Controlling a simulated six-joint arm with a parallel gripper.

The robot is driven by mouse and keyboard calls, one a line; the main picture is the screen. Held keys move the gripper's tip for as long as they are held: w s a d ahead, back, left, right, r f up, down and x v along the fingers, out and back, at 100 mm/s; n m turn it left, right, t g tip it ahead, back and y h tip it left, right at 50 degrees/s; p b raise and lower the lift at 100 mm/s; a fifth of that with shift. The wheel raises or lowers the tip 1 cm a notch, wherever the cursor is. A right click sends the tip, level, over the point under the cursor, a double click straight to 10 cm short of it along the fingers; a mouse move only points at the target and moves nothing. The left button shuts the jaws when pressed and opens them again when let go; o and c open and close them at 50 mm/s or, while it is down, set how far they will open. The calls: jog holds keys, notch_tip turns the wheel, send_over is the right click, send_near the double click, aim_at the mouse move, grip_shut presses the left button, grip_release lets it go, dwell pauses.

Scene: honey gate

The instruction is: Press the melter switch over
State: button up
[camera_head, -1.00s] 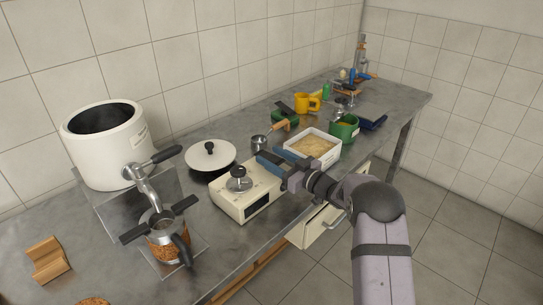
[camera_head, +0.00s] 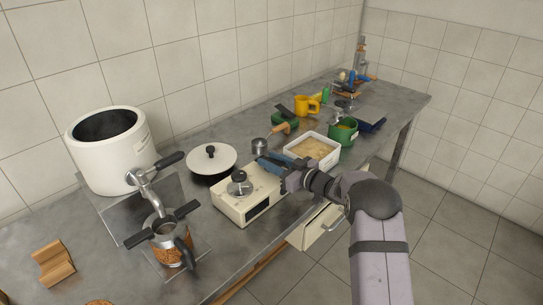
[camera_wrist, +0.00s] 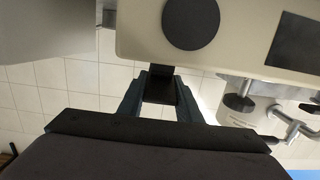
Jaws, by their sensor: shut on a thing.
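A cream box (camera_head: 232,207) with a dark display on its front and a silver knobbed piece on top stands on the bench. My gripper (camera_head: 268,162), with blue fingers, is at the back right of this box in the head view. In the wrist view a cream body (camera_wrist: 140,25) with a dark round disc and a dark panel fills the top. My gripper (camera_wrist: 160,90) is shut on a small dark block (camera_wrist: 161,88) just below its edge. I cannot tell if this block is the melter switch; no switch shows clearly elsewhere.
A white tank (camera_head: 110,165) with a valve stands at the left above a jar (camera_head: 172,250).

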dwell(0.3)
jog(key=o, duration=1)
jog(key=shift+o, duration=0.2)
jog(key=shift+d, duration=0.1)
jog(key=v, duration=0.7)
jog(key=shift+r+b, duration=0.2)
jog(key=shift+b, duration=0.25)
jog(key=shift+s, duration=0.1)
